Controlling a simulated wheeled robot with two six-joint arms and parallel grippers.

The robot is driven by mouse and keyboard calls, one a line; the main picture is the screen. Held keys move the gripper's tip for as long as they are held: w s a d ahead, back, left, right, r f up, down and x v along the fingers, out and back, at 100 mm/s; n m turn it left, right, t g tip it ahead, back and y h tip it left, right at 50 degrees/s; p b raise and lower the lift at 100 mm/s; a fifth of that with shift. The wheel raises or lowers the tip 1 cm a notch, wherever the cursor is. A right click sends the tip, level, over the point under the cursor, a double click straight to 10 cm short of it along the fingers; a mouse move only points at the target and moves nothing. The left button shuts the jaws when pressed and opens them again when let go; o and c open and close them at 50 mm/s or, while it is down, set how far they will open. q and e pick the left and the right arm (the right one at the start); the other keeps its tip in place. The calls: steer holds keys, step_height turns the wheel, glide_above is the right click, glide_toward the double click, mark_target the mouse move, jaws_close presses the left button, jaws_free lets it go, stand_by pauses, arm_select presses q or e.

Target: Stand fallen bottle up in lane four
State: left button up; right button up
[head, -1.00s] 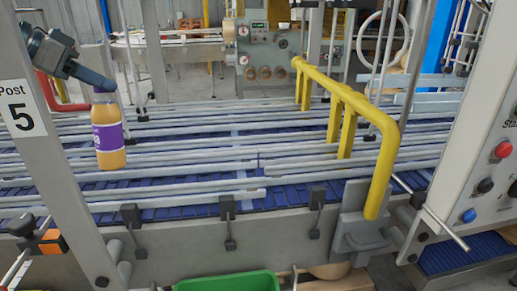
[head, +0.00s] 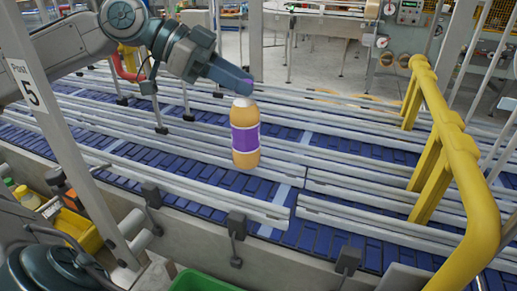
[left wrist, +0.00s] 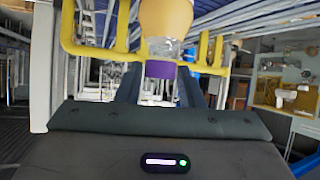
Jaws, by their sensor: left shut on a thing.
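The orange bottle (head: 245,158) has a purple label and hangs nearly upright, cap end up, in front of the conveyor lanes in the head view. My left gripper (head: 246,90) is shut on its top end from above. In the left wrist view the bottle's orange body (left wrist: 168,18), clear neck and purple cap (left wrist: 161,69) show at the gripper. The bottle's base overlaps the lane rails in the picture; I cannot tell its height above them or which lane is four. My right gripper is not in view.
Metal guide rails (head: 190,190) divide the blue conveyor (head: 268,231). A thick yellow guard rail (head: 452,150) stands at the right. The post marked 5 (head: 45,120) stands at the left. A green bin (head: 200,281) and a yellow crate (head: 75,232) are in front.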

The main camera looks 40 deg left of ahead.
mark_target(237, 106)
arm_select(q)
steer(key=f+b, duration=0.1)
steer(key=f, duration=0.1)
steer(key=f+b, duration=0.2)
steer(key=shift+s+a+f, duration=0.1)
steer(key=shift+a+f, duration=0.1)
steer(key=shift+f, duration=0.1)
steer(key=shift+f+b, duration=0.3)
steer(key=shift+b, duration=0.2)
step_height(237, 106, down, 3)
steer(key=b, duration=0.3)
steer(key=shift+d+f, duration=0.1)
steer(key=shift+f, duration=0.1)
steer(key=shift+r, duration=0.1)
steer(key=o, duration=1.1)
